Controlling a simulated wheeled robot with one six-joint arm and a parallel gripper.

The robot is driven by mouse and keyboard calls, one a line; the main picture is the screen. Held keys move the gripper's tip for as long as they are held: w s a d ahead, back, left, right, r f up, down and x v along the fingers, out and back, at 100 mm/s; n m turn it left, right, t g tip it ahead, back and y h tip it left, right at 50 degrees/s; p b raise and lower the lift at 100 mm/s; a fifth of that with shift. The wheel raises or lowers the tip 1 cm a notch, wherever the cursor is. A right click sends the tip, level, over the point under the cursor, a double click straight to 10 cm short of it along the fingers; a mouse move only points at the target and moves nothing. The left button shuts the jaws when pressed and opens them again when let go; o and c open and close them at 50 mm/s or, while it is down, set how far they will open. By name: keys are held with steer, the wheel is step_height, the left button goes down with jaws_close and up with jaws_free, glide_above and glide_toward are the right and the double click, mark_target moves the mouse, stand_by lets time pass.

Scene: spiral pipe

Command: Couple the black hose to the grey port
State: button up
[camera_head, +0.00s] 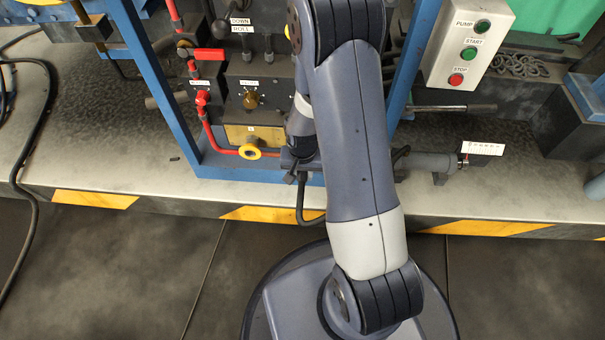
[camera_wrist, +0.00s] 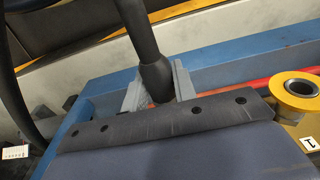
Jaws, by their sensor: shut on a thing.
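In the wrist view, my gripper (camera_wrist: 158,92) is shut on the black hose (camera_wrist: 140,28), its two light grey fingers on either side of the hose's thick end. The hose's tip is hidden behind my gripper's dark body. To the right, apart from the hose, is a round port with a yellow flange (camera_wrist: 299,84) and a grey metal bore. In the head view, this port (camera_head: 249,152) sits low on the panel, just left of my gripper. There, my arm covers much of the gripper, and part of the hose (camera_head: 301,203) hangs below it in a curve.
A blue frame (camera_head: 215,165) borders the panel. A red pipe (camera_head: 214,136) runs down to the left of the port. A grey horizontal cylinder (camera_head: 428,164) lies to the right. The striped platform edge (camera_head: 95,199) runs below, with open floor in front.

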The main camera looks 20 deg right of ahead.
steer(key=shift+w+d, duration=0.35)
steer(key=shift+w, duration=0.5)
steer(key=shift+w+d, duration=0.35)
steer(key=shift+w, duration=0.45)
steer(key=shift+w+d+r, duration=0.1)
steer(key=shift+w+d, duration=0.15)
steer(key=shift+w, duration=0.4)
jaws_close()
stand_by(2.5)
steer(key=o, duration=1.1)
jaws_free()
steer(key=shift+d, duration=0.1)
steer(key=shift+r, duration=0.3)
steer(key=r+p, duration=0.1)
steer(key=r, duration=0.2)
steer(key=r+p, duration=0.1)
steer(key=r, duration=0.2)
steer(key=r+p, duration=0.2)
steer(key=r, duration=0.2)
steer(key=shift+s+a, duration=0.2)
steer(key=shift+s, duration=0.2)
